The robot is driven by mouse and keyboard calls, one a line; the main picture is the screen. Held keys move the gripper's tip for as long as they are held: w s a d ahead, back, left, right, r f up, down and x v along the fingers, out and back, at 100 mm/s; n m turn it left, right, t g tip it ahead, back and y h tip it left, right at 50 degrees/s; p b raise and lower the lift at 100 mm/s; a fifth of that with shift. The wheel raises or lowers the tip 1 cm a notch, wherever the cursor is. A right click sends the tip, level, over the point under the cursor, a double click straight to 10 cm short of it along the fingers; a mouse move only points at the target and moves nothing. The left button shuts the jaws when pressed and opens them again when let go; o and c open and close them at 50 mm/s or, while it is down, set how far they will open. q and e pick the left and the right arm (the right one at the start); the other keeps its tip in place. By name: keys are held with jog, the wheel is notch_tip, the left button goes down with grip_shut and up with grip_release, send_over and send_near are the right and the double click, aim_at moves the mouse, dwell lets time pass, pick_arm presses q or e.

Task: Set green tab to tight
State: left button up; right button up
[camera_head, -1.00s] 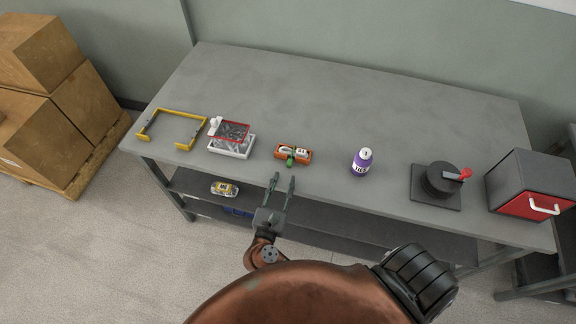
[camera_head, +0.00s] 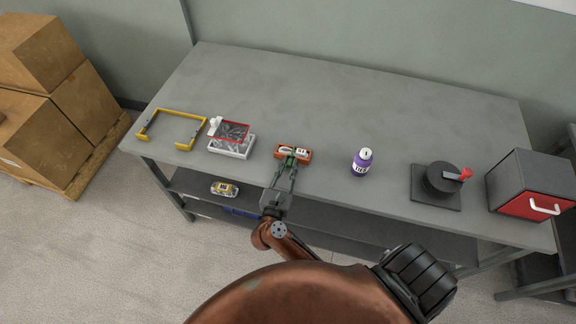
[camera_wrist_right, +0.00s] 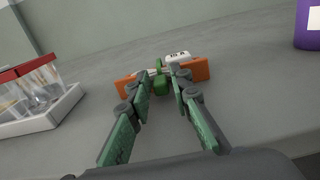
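An orange block (camera_head: 306,155) with white parts on top lies near the front edge of the table. It also shows in the right wrist view (camera_wrist_right: 200,69). The green tab (camera_wrist_right: 161,80) stands at its near side; in the head view my fingers largely cover it. My right gripper (camera_head: 287,160) reaches over the table edge to the block. In the right wrist view its two fingertips (camera_wrist_right: 161,80) are on either side of the green tab, with a narrow space between them. Whether they touch the tab is unclear. My left gripper is not in view.
On the grey table (camera_head: 290,90), a yellow frame (camera_head: 178,113) and a white tray with a red-rimmed bin (camera_head: 230,150) stand left. A purple bottle (camera_head: 361,163), a black round device (camera_head: 440,182) and a red-fronted box (camera_head: 528,188) stand right. The table's back is clear.

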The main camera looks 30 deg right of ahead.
aim_at(289, 165)
grip_shut()
dwell(0.3)
jog(key=v, duration=0.4)
jog(key=shift+w+d, duration=0.1)
jog(key=shift+o, duration=1.8)
grip_release()
